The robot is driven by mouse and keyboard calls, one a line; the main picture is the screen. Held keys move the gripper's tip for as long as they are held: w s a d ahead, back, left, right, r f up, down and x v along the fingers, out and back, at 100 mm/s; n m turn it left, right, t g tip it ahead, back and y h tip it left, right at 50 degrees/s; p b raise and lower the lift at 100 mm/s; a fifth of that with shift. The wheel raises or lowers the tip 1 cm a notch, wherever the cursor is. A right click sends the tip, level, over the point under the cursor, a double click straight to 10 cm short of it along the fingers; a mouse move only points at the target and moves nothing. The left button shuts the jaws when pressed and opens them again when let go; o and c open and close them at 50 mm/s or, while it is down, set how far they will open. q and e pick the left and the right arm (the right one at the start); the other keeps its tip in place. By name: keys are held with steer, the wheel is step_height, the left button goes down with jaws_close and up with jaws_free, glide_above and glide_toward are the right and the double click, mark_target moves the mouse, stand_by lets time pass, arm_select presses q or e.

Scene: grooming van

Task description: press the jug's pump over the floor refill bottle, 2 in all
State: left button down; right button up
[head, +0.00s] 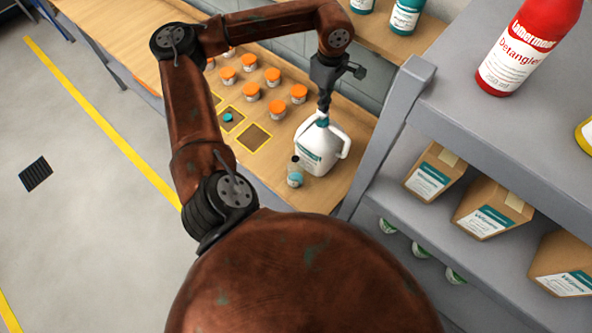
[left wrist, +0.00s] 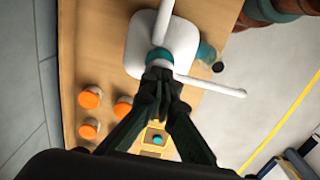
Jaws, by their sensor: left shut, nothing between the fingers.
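The white jug (head: 315,157) with a teal collar stands upright on the wooden bench; it also shows in the left wrist view (left wrist: 182,38). My left gripper (head: 324,108) is shut, pointing down at the jug's pump top, and its fingertips (left wrist: 160,75) hide most of the pump head. I cannot tell whether they touch it. A white spout (left wrist: 218,85) reaches out from the pump in the left wrist view. A small clear bottle (head: 295,178) with a teal label stands beside the jug, open or dark at the top; it also shows in the left wrist view (left wrist: 206,54). My right gripper is not in view.
Several orange-lidded jars (head: 251,91) stand behind the jug. A teal cap (head: 228,117) lies in a yellow-edged square, with another bare square (head: 253,138) beside it. A grey shelf (head: 470,118) with a red bottle (head: 526,48) and boxes stands at the right.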

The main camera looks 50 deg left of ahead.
arm_select(q)
steer(key=shift+f+b, duration=0.7)
steer(key=shift+f, duration=0.4)
steer(key=shift+r, duration=0.15)
steer(key=shift+r+p, duration=0.55)
steer(key=shift+r, duration=0.1)
steer(key=shift+r+p, duration=0.6)
steer(key=shift+r, duration=0.55)
steer(key=shift+r, duration=0.1)
step_height(320, 180, up, 6)
steer(key=p, duration=0.3)
steer(key=shift+p, duration=0.3)
steer(key=shift+d, duration=0.1)
